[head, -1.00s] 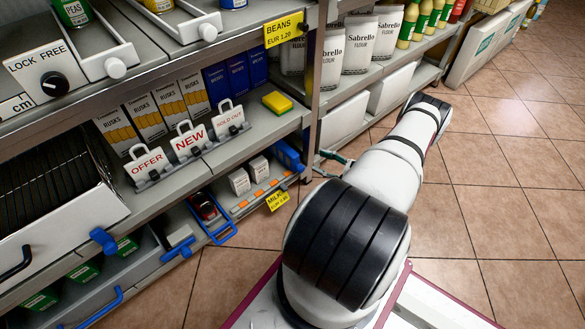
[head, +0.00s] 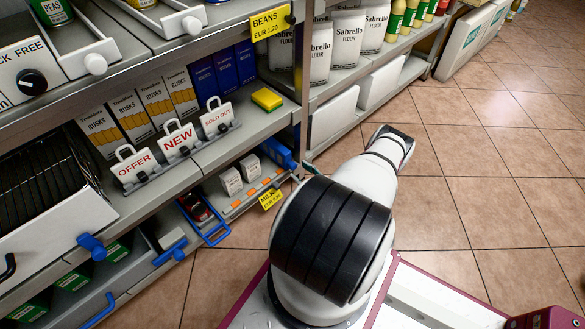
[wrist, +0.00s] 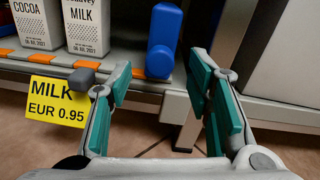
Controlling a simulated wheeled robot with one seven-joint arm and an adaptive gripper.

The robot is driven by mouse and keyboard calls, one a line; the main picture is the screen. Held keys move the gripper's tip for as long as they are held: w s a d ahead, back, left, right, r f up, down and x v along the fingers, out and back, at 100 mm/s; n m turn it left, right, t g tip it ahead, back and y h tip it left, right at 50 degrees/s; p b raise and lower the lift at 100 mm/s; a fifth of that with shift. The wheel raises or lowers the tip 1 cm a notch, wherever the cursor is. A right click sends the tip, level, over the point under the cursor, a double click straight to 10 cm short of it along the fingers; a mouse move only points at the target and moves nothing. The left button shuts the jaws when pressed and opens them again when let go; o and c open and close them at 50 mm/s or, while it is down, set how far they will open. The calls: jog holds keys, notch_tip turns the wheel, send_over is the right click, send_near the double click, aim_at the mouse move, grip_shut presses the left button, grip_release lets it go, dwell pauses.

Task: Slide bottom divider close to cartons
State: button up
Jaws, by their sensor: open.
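The blue bottom divider (head: 279,154) stands at the right end of the lowest shelf in the head view. In the wrist view the divider (wrist: 164,40) shows a rounded blue front. Two white cartons (head: 241,174) stand left of it with a gap; the wrist view shows a milk carton (wrist: 88,24) and a cocoa carton (wrist: 37,22). My gripper (wrist: 160,68) is open, with teal-padded fingers. The divider appears between the fingertips, which show no clear contact with it.
A yellow milk price tag (wrist: 57,99) hangs from the front rail, with a grey knob (wrist: 82,76) beside it. A metal shelf post (wrist: 198,105) stands right of the divider. A blue-handled tray (head: 212,230) sits left of the cartons. Tiled floor (head: 470,150) is open at right.

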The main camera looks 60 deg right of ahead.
aim_at(295, 168)
jog(key=shift+w+d+b, duration=0.25)
jog(key=shift+w+b, duration=0.05)
jog(key=shift+w, duration=0.95)
jog(key=shift+w+d+b, duration=0.25)
jog(key=shift+w+b, duration=0.05)
jog(key=shift+w, duration=0.95)
